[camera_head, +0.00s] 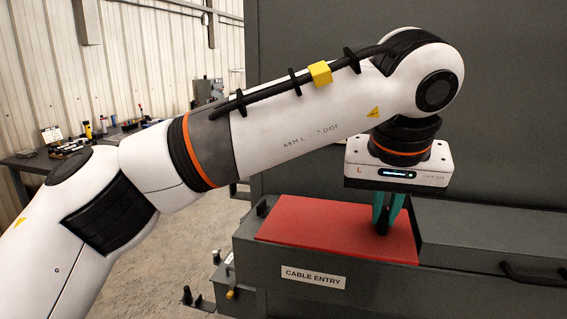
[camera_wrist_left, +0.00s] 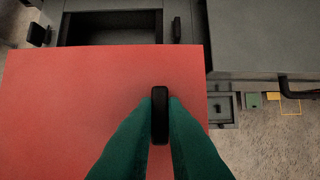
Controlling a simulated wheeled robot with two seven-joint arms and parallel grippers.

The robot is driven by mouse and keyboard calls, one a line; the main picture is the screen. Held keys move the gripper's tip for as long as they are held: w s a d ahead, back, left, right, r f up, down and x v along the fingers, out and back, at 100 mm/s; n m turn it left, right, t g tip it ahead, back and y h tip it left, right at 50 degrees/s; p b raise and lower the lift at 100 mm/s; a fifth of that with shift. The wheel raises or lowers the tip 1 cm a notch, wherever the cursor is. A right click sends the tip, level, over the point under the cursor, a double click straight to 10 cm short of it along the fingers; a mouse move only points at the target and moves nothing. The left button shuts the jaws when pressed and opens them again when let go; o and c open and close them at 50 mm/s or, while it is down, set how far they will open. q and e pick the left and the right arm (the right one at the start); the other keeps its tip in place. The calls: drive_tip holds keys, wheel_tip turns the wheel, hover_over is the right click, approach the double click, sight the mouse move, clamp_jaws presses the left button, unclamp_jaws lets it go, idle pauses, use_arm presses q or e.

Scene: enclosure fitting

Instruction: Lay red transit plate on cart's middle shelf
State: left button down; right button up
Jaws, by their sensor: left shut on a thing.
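The red transit plate (camera_head: 320,225) is a flat red sheet over the top of the dark grey enclosure's low front section, above the "CABLE ENTRY" label. It also fills much of the left wrist view (camera_wrist_left: 70,110), with a black handle (camera_wrist_left: 160,112) standing on it. My left gripper (camera_head: 383,226) points down, its green fingers shut on that handle. In the left wrist view part of a dark rectangular opening shows beyond the plate's edge. I cannot tell whether the plate touches the enclosure. My right gripper and the cart are not in view.
The dark grey enclosure (camera_head: 480,120) rises as a tall wall behind the plate. A grey cover with a black handle (camera_head: 530,275) lies right of the plate. A workbench (camera_head: 50,160) with tools stands at the far left. Concrete floor is open on the left.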

use_arm(q)
drive_tip(key=shift+s+a+r, duration=0.15)
drive_tip(key=shift+s+a, duration=0.05)
drive_tip(key=shift+s, duration=0.15)
wheel_tip(320, 180, up, 2)
drive_tip(key=n, duration=0.2)
hover_over(315, 211)
drive_tip(key=shift+y, duration=0.4)
drive_tip(key=w+a+r+n+y, duration=0.1)
drive_tip(key=w+a+n, duration=0.15)
drive_tip(key=a, duration=0.75)
drive_tip(key=w+a+r+n+y, duration=0.15)
drive_tip(key=w+a, duration=0.25)
drive_tip(key=a, duration=0.6)
drive_tip(key=s+a+n, duration=0.2)
drive_tip(key=a+n, duration=0.3)
drive_tip(key=a, duration=1.9)
drive_tip(key=s+d+f+m+h, duration=0.1)
drive_tip(key=s+d+f+m, duration=0.2)
drive_tip(key=d+f, duration=0.6)
drive_tip(key=s+d+f+m+h, duration=0.15)
drive_tip(key=d+f+m, duration=0.35)
drive_tip(key=f, duration=0.8)
drive_tip(key=d, duration=0.6)
drive_tip(key=shift+s+f+b, duration=0.15)
drive_tip(key=shift+s+b, duration=0.15)
drive_tip(key=shift+b, duration=0.1)
